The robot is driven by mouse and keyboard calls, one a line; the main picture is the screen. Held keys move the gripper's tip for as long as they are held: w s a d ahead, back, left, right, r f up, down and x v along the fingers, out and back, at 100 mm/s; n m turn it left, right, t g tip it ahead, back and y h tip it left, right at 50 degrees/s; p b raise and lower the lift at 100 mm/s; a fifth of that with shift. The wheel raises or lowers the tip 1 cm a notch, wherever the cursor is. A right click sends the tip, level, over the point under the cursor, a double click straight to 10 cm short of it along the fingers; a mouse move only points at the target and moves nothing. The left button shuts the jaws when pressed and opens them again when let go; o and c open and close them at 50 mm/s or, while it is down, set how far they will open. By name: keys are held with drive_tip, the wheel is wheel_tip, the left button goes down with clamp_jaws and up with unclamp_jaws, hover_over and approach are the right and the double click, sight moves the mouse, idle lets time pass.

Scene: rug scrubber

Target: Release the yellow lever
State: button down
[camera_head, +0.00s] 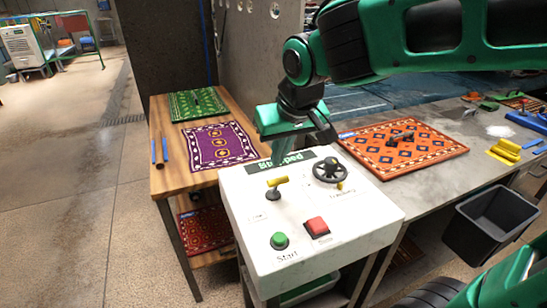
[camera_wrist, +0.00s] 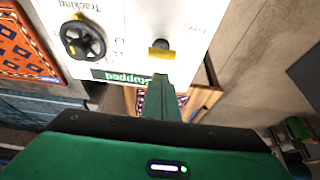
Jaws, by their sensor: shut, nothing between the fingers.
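In the wrist view the yellow handle (camera_wrist: 160,49) lies just beyond the fingertips. In the wrist view my gripper's green fingers (camera_wrist: 161,80) are together and point toward the lever, with a small apparent gap. Contact with the lever is not visible.
The panel also carries a black handwheel (camera_head: 330,171), a green button (camera_head: 279,240) and a red button (camera_head: 316,226). A wooden table (camera_head: 170,175) with rugs stands left. A grey table (camera_head: 440,185) with an orange rug (camera_head: 402,147) stands right, beside a black bin (camera_head: 490,225).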

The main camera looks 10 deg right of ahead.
drive_tip(key=s+r, duration=0.2)
drive_tip(key=s, duration=0.1)
drive_tip(key=s+d+r, duration=0.1)
drive_tip(key=shift+s, duration=0.3)
drive_tip(key=s+d+f+m+g+h, duration=0.1)
drive_tip(key=s+d+f+m, duration=0.1)
drive_tip(key=d, duration=0.5)
drive_tip(key=s+d+f+m+g, duration=0.1)
drive_tip(key=s+d+f+m, duration=0.15)
drive_tip(key=d, duration=0.45)
drive_tip(key=s+d+f+m+g, duration=0.3)
drive_tip(key=s+d+f, duration=0.3)
drive_tip(key=s+d, duration=0.5)
drive_tip(key=shift+s+f+m, duration=0.35)
drive_tip(key=shift+s, duration=0.5)
drive_tip(key=shift+w, duration=0.15)
